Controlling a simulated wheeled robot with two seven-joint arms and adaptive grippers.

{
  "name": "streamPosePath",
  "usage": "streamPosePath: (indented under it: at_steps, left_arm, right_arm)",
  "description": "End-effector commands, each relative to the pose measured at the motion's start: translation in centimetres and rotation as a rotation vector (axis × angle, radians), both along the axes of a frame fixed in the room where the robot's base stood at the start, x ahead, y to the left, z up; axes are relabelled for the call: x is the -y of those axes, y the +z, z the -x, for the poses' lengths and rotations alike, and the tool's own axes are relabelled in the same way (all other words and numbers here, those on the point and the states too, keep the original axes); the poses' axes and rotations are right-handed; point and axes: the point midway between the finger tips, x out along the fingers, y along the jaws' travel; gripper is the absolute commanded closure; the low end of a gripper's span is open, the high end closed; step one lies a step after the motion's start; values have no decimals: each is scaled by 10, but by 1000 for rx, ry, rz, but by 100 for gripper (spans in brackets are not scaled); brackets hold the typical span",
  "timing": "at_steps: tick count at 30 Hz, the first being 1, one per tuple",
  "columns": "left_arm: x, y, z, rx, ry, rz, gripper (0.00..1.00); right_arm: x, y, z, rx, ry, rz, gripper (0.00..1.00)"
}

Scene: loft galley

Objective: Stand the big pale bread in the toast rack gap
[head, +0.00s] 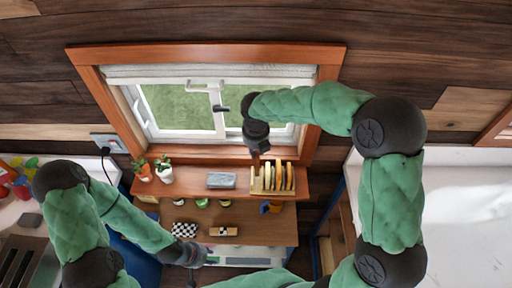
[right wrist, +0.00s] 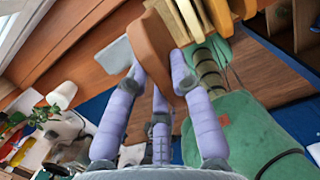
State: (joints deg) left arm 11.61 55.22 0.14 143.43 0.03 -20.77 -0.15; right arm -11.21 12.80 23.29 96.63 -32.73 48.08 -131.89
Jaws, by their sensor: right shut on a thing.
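The toast rack (head: 272,191) stands on the upper wooden shelf below the window, with several pale yellow slices (head: 284,177) upright in it. My right gripper (head: 257,152) points down just above the rack's left end. In the right wrist view its lavender fingers (right wrist: 158,75) are shut on a tan-brown bread slice (right wrist: 153,43), held beside the yellow slices (right wrist: 220,15). I cannot tell whether the held slice's lower edge is in the gap. My left gripper (head: 192,272) is low at the front, away from the rack; its fingers are too small to read.
A grey block (head: 221,180) lies on the shelf left of the rack; two potted plants (head: 164,174) stand further left. The window (head: 220,105) is behind. The lower shelf holds a checkered item (head: 184,230), small green pots (head: 202,202) and a blue mug (head: 265,207).

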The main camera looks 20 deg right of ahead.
Motion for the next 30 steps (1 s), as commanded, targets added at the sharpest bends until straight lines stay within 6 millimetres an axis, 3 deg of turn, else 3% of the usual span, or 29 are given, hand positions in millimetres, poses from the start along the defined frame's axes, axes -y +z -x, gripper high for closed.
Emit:
streamPosePath:
  at_steps: [30]
  left_arm:
    - [0, -36, 0, 0, 0, 0, 67]
  right_arm:
    - [0, -71, 0, -1, -1, 1, 100]
